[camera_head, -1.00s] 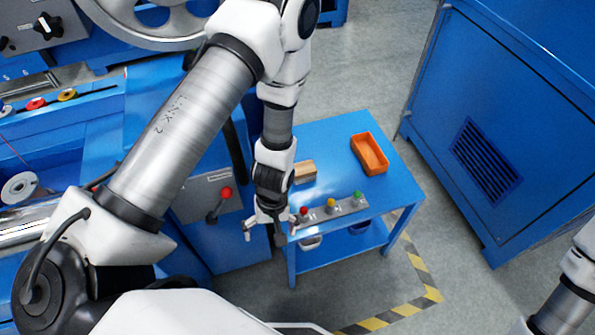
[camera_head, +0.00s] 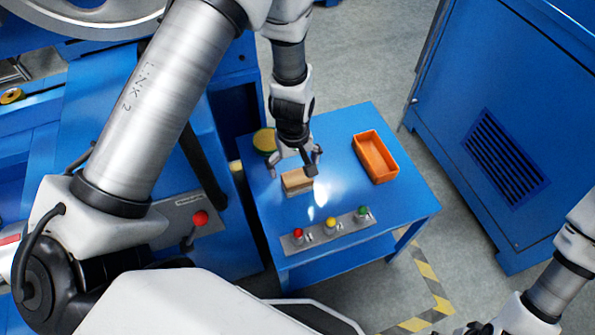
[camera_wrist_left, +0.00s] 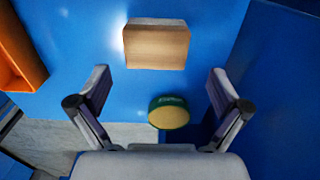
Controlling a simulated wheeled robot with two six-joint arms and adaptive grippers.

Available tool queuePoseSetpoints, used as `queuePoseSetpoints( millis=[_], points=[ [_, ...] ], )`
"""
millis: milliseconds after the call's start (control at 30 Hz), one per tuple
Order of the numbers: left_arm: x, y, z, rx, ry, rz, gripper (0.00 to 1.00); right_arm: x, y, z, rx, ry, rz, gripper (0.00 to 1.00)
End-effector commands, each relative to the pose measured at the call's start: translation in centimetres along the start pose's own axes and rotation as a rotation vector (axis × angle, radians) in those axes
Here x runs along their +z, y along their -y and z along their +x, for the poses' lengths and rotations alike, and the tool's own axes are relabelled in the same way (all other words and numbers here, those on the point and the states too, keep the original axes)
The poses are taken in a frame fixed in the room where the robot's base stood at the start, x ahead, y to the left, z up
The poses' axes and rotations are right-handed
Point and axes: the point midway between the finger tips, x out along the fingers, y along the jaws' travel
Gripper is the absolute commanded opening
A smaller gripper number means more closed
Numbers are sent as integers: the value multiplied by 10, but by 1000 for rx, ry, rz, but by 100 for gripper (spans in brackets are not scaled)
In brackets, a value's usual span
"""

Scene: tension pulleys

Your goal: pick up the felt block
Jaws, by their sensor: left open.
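The felt block (camera_head: 297,182), a tan block with a greyish lower side, lies on the blue table (camera_head: 340,190). In the left wrist view the block (camera_wrist_left: 156,46) is at top centre, beyond the fingertips and roughly centred between them. My left gripper (camera_head: 294,165) hangs over the table beside the block, with its fingers spread. In the left wrist view the gripper (camera_wrist_left: 158,84) is open and nothing is between its fingers. Whether a finger touches the block is unclear in the head view. My right arm shows at the lower right; its gripper is mostly cut off by the frame.
An orange tray (camera_head: 376,160) stands to the block's right. A round green tin with a yellowish top (camera_head: 264,141) is behind-left. A strip with red, yellow and green buttons (camera_head: 331,227) lies along the front edge. Blue machines flank the table.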

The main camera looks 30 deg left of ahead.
Motion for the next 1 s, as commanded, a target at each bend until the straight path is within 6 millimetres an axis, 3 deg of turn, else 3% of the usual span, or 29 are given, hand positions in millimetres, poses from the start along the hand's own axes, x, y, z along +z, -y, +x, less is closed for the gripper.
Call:
queuePoseSetpoints(
  millis=[233, 300, 567, 633, 733, 767, 1000],
  points=[
    [7, -6, 48, -1, -1, 1, 100, 0, 0, 31, 0, 1, 0, 79],
    [6, -6, 55, -1, 0, 1, 100, 0, 0, 32, 0, 1, 0, 79],
    [6, -6, 59, 0, -1, 0, 100, 0, 0, 31, 0, 0, 0, 79],
    [6, -6, 59, -1, -1, 0, 82, 0, 0, 31, 0, 0, 0, 79],
    [6, -6, 59, -1, -1, 0, 47, 0, 0, 31, 0, 0, 0, 79],
    [6, -5, 59, -1, -1, 0, 42, 0, 0, 31, 0, 0, 0, 79],
    [7, -5, 59, -1, 0, 0, 42, 0, 0, 31, 0, 0, 0, 79]
  ],
)
